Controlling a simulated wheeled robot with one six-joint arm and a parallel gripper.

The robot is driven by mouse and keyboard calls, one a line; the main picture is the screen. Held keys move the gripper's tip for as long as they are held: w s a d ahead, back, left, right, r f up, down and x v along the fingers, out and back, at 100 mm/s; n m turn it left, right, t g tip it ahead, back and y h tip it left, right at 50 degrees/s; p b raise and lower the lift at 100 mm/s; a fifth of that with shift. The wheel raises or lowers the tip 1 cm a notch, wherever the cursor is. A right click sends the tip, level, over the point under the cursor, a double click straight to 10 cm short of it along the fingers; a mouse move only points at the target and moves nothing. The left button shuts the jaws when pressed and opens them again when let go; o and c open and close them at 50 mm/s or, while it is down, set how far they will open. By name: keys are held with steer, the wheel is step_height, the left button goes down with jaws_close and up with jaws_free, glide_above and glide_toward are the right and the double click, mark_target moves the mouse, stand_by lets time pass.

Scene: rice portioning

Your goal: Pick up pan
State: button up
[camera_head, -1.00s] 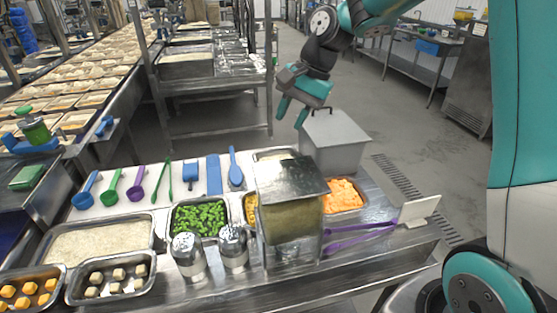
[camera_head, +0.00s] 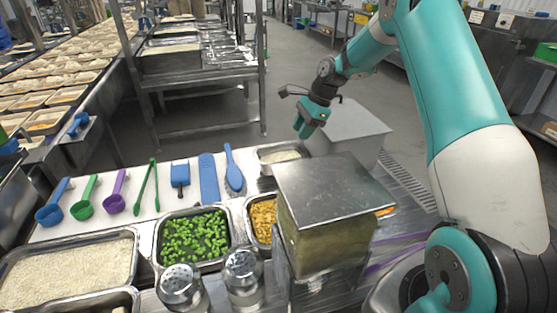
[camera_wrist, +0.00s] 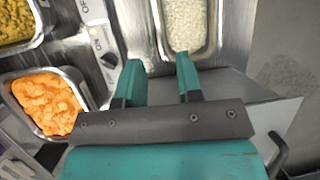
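Several metal pans of food stand in the counter. A small pan of pale grains (camera_head: 261,158) is at the back, beside a grey box; it also shows at the top of the wrist view (camera_wrist: 213,22). My gripper (camera_head: 306,130) is above and just behind this pan in the head view. In the wrist view my gripper (camera_wrist: 157,64) has its fingers apart with nothing between them, at the near end of that pan. I cannot tell whether they touch it. A pan of orange pieces (camera_wrist: 85,92) is to the left, mostly hidden in the head view.
The grey box (camera_head: 350,130) stands right of my gripper. A lidded metal container (camera_head: 330,190) blocks the front. Pans of green pieces (camera_head: 157,240), yellow pieces (camera_head: 248,222) and white rice (camera_head: 70,239), two shakers (camera_head: 243,275) and coloured utensils (camera_head: 207,178) occupy the counter.

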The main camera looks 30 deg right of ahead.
steer(key=p+x, duration=0.1)
steer(key=x, duration=0.6)
steer(key=shift+d, duration=0.15)
steer(key=shift+d+p+x, duration=0.2)
steer(key=shift+p+x, duration=1.25)
steer(key=shift+x, duration=1.25)
steer(key=shift+w, duration=0.2)
jaws_close()
